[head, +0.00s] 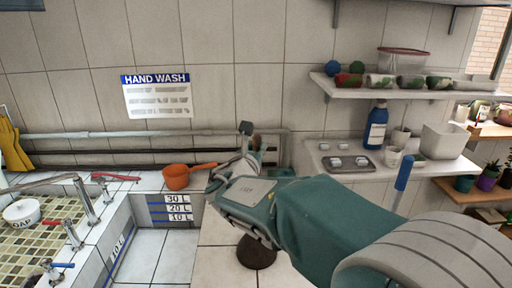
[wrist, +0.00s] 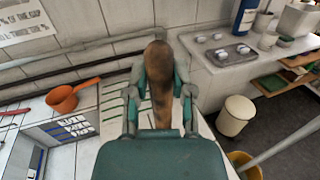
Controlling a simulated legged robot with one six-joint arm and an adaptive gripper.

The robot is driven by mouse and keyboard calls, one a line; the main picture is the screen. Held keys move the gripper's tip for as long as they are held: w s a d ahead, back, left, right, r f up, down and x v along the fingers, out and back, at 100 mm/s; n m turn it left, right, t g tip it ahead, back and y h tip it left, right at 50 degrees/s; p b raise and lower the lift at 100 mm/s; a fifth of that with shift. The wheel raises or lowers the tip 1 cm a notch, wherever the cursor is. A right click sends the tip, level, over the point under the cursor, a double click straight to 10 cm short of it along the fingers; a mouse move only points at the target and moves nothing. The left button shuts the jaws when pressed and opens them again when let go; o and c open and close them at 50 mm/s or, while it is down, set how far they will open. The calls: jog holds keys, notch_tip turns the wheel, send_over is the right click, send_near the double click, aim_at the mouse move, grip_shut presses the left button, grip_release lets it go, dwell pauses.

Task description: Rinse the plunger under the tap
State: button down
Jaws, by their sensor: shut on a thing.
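My gripper (wrist: 160,72) is shut on the plunger's brown handle (wrist: 158,90), whose rounded top stands between the two fingers in the wrist view. In the head view my gripper (head: 246,150) is right of the sink, and a dark brown cup, the plunger's lower end (head: 257,254), shows below my arm. Most of the handle is hidden there by my arm. I cannot tell whether the cup touches the tiles. The tap (head: 84,200) stands at the left, with a red lever and a spout over the green tiled sink (head: 75,215).
An orange saucepan (head: 177,177) sits on the tiled ledge between tap and gripper. A white soap bowl (head: 22,212) is at the sink. Wall pipes (head: 100,134) run behind. A counter with a blue bottle (head: 376,127) is at right; a shelf hangs above it.

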jog(key=shift+c, duration=2.4)
grip_release()
jog(key=v, duration=1.2)
jog(key=s+d+f+m+g+h, duration=0.1)
jog(key=s+d+f+m+g, duration=0.3)
jog(key=d+m, duration=0.45)
jog(key=s+d+f+m+g+h, duration=0.1)
jog(key=s+d+f+m+g, duration=0.1)
jog(key=s+d+m+g, duration=0.55)
jog(key=s+f+m+y, duration=0.5)
jog(key=s+m, duration=0.5)
jog(key=m, duration=0.6)
jog(key=y, duration=0.2)
jog(key=shift+s+d+f+y, duration=0.2)
jog(key=shift+s+d+y, duration=0.1)
